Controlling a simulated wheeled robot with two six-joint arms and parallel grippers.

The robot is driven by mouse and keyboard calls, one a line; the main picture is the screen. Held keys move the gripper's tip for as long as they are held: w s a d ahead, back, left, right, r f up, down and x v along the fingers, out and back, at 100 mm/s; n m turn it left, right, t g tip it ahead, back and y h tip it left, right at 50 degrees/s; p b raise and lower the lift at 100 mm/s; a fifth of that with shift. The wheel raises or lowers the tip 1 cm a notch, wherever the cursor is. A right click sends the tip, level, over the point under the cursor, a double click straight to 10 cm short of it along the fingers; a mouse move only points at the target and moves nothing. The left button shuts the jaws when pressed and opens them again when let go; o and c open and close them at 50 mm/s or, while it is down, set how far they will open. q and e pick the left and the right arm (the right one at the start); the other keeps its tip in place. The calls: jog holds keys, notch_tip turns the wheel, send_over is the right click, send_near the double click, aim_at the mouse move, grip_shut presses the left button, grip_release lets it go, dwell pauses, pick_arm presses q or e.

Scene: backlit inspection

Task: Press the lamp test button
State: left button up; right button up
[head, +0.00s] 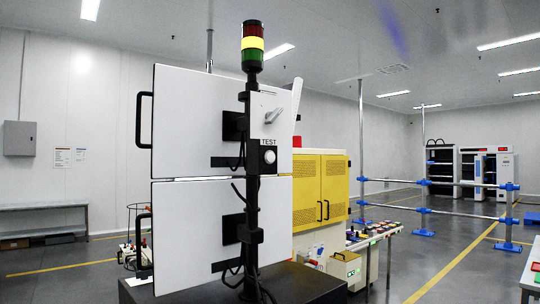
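The lamp test button is a pale round button (269,156) on a dark plate, under a label reading TEST. It is mounted on the white cabinet, just right of the black pole (252,190). A signal lamp tower (253,45) tops the pole, with red, yellow and green sections. Its yellow section looks bright, while red and green look dark. Nothing touches the button in this view. Neither of my grippers is in view.
White panels with black handles (144,120) stand left of the pole. A grey lever (272,115) sits above the button. A yellow cabinet (320,190) is behind at right. Blue-jointed rails (465,184) cross the right side, where grey floor (455,262) is open.

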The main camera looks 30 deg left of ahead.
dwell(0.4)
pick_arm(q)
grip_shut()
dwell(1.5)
